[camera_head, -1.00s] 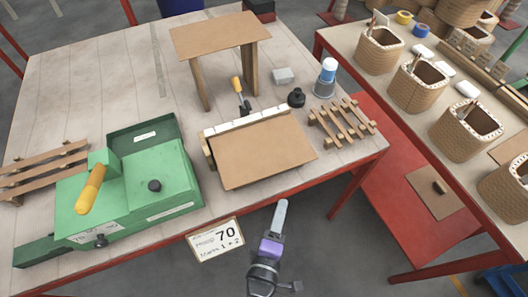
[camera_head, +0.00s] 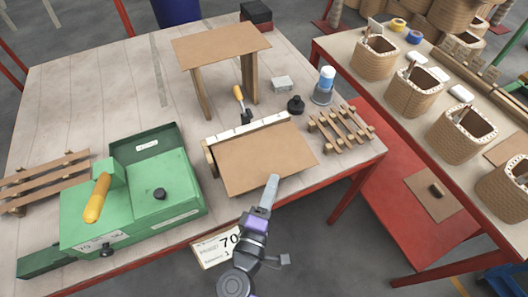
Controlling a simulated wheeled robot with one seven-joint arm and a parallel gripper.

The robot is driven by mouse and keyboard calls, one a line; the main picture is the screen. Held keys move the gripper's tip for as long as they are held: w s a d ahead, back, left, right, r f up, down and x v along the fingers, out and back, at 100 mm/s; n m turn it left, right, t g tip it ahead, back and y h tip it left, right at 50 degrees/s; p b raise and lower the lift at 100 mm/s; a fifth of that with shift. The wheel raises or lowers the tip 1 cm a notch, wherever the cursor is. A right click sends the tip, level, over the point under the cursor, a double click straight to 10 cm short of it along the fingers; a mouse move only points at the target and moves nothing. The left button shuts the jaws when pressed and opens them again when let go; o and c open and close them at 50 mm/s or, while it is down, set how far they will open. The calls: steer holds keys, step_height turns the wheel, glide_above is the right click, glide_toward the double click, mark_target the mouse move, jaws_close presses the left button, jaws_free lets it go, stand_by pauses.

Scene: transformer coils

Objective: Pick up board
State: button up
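A flat brown board (camera_head: 262,160) lies tilted on the table near its front edge, its back side against a white-edged strip (camera_head: 248,130). My gripper (camera_head: 271,186) is at the board's front edge, its grey fingertips overlapping the board's lower rim in the picture. The fingers are seen edge-on, so I cannot tell how far apart they are or whether they touch the board.
A green machine with a yellow handle (camera_head: 98,198) stands left of the board. A small wooden rack (camera_head: 340,127) lies to the right, and a brown stand (camera_head: 220,47) is behind. A second table with several woven coils (camera_head: 414,90) is at right.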

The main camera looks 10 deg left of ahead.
steer(key=shift+w+d, duration=0.1)
steer(key=shift+w, duration=0.65)
jaws_close()
stand_by(0.9)
